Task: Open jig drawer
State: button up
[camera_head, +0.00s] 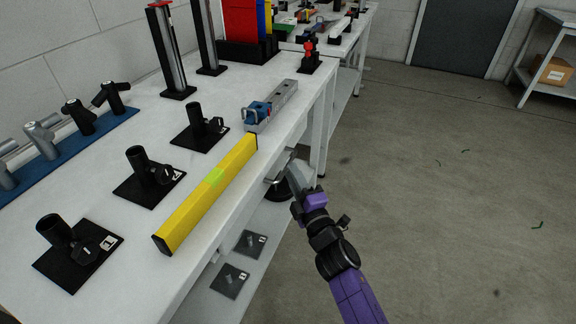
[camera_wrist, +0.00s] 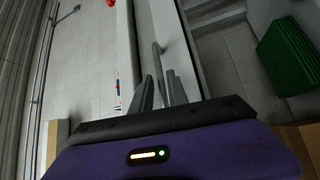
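The jig drawer has a pale front (camera_wrist: 180,45) in the wrist view, with a thin grey bar handle (camera_wrist: 156,60) on it. In the head view the handle (camera_head: 273,182) shows just below the bench's front edge, partly hidden by my gripper. My gripper (camera_head: 284,172) is at this handle, at the right side of the bench. In the wrist view my two fingers (camera_wrist: 160,88) stand on either side of the bar, with a narrow gap showing. The drawer appears flush with the bench; its inside is not visible.
The white bench (camera_head: 225,95) carries a yellow beam (camera_head: 208,193), a grey bar with a blue clamp (camera_head: 270,108) and several black stands. A lower shelf (camera_head: 262,222) holds flat black plates. The concrete floor (camera_head: 440,190) to the right is mostly free.

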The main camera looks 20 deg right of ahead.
jog(key=shift+w+r, duration=0.15)
jog(key=shift+w, duration=0.85)
jog(key=shift+w+r, duration=0.15)
jog(key=shift+w, duration=0.85)
jog(key=shift+c, duration=0.4)
grip_shut()
